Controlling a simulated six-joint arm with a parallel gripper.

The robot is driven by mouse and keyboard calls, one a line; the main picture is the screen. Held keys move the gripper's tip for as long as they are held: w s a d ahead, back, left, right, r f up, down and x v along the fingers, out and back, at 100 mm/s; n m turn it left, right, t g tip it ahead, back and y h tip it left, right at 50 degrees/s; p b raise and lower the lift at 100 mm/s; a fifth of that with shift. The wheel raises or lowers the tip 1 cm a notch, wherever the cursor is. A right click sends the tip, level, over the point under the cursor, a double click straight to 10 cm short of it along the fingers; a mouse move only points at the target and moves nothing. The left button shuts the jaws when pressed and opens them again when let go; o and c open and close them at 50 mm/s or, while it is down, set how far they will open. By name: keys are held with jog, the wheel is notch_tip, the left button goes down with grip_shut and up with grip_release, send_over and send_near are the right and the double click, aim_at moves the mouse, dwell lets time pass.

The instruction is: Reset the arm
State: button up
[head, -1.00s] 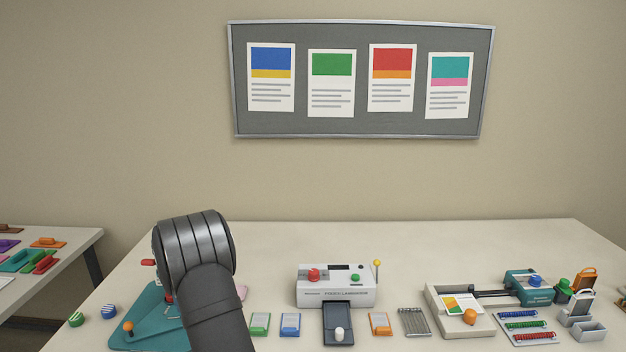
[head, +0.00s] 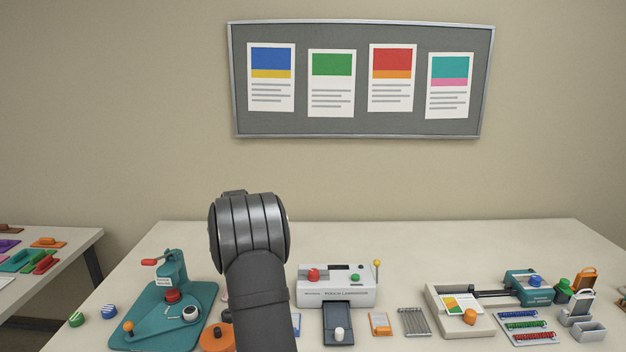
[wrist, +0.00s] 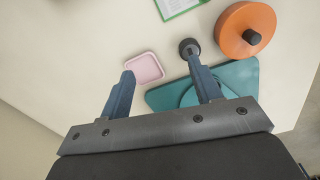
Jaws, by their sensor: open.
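My arm (head: 250,235) stands in front of the table in the head view, and its dark wrist hides the gripper there. In the wrist view my gripper (wrist: 160,70) is open, its two blue-grey fingers apart with nothing held between them. A pink square dish (wrist: 145,67) lies beyond and between the fingertips. An orange disc with a dark knob (wrist: 245,30) lies right of the right finger. A teal base plate (wrist: 240,75) lies behind the right finger. A dark round knob shows at that fingertip; I cannot tell what it belongs to.
The teal hand press (head: 172,268) stands left of my arm. The white pouch laminator (head: 335,287) stands to the right, with an orange-edged card (head: 380,323) before it. The trimmer (head: 463,312) is farther right. The back of the table is bare.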

jog(key=w+d+f, duration=0.2)
jog(key=w+d, duration=0.4)
notch_tip(320, 180, down, 10)
jog(key=shift+d+r, duration=0.15)
jog(key=shift+r, duration=1.25)
jog(key=o, duration=0.9)
jog(key=shift+r+m, duration=0.15)
jog(key=shift+m, duration=0.15)
jog(key=s+a+r+m+t+y, duration=0.1)
jog(key=s+a+r+m+t, duration=0.1)
jog(key=s+a+r+m, duration=0.75)
jog(key=s+a+r+m+t+y, duration=0.15)
jog(key=s+a+r+m, duration=0.35)
jog(key=s+a+r, duration=1)
jog(key=w+f, duration=0.6)
jog(key=f, duration=0.1)
